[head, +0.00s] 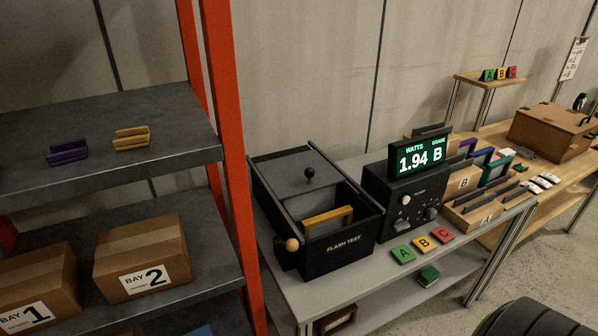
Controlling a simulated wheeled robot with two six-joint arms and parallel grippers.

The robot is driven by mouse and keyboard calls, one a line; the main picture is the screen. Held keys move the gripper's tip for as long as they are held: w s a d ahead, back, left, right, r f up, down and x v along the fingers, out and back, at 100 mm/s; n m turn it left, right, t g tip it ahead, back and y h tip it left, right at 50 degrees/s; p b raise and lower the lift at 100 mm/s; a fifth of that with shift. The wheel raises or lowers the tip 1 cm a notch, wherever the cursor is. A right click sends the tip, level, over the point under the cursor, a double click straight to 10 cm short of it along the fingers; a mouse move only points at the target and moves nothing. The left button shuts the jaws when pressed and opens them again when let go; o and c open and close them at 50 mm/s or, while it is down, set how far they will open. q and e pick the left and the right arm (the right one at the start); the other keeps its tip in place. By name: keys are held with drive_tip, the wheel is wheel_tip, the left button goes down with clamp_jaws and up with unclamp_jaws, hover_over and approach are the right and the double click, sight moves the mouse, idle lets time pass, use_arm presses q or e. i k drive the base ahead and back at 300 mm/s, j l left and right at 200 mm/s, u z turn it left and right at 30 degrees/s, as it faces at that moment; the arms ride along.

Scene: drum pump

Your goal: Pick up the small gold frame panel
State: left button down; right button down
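A small gold frame piece (132,139) lies on the top grey shelf at the left, beside a similar purple piece (67,152). Another gold frame panel (328,215) is in the black flash test box (345,247) on the bench, its upper bar showing and its lower part hidden by the box. Which of the two gold pieces the task means I cannot tell. Neither of my grippers is in view.
An orange post (232,150) stands between shelf and bench. Boxes marked BAY 1 (35,290) and BAY 2 (140,258) sit on the lower shelf. A meter (405,197) reading 1.94 B, A, B, C tiles (422,243) and sorting trays (485,210) stand right of the test box.

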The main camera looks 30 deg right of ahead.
sight(313, 227)
drive_tip(key=z, duration=1.3)
